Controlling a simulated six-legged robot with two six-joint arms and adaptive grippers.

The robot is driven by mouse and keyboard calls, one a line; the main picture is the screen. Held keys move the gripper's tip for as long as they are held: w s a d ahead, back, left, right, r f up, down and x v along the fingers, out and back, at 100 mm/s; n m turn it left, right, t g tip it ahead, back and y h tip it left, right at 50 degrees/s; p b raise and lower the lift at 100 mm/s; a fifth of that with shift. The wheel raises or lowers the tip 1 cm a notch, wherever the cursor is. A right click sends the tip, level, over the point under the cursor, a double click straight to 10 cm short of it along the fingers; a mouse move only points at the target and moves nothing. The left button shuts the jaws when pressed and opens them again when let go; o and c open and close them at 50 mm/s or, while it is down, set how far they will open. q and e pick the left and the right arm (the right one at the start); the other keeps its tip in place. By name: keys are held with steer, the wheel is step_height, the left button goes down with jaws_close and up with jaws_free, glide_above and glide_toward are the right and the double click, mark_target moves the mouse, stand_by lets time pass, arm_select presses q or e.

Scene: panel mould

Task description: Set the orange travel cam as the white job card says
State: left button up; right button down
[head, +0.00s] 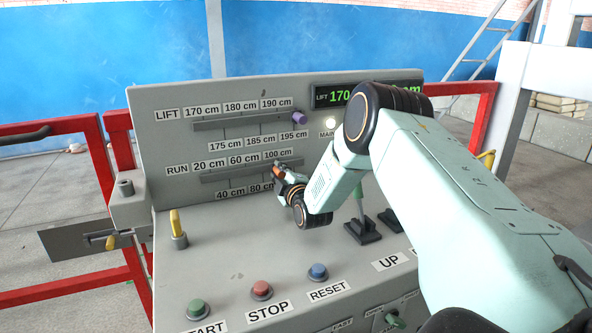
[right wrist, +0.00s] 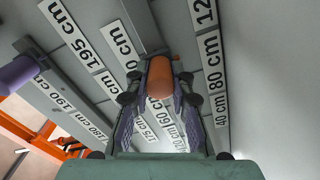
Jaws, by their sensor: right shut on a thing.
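The orange travel cam (head: 278,171) sits on the lower rail (head: 235,174), marked RUN, towards its right end. It is close to the 100 cm plate (head: 276,154) and right of the 80 cm plate (head: 259,188); the exact mark is partly hidden by my gripper. My right gripper (head: 282,182) is shut on the cam. In the right wrist view the cam (right wrist: 160,78) lies between the two fingers (right wrist: 159,100). I see no white job card. My left gripper is not in view.
A purple cam (head: 299,118) stands on the upper LIFT rail (head: 240,123) near 195 cm. A yellow lever (head: 176,224), green, red and blue buttons (head: 318,271) and a black-based lever (head: 362,230) stand on the desk.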

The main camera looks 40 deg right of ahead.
mark_target(262, 169)
steer(key=a, duration=0.2)
steer(key=w+a, duration=0.1)
steer(key=shift+w+a+r, duration=0.15)
steer(key=shift+a, duration=0.2)
steer(key=shift+d, duration=0.1)
steer(key=c, duration=1.2)
jaws_free()
steer(key=shift+o, duration=0.2)
steer(key=shift+s+a, duration=0.2)
steer(key=shift+s, duration=0.4)
steer(key=v, duration=1.1)
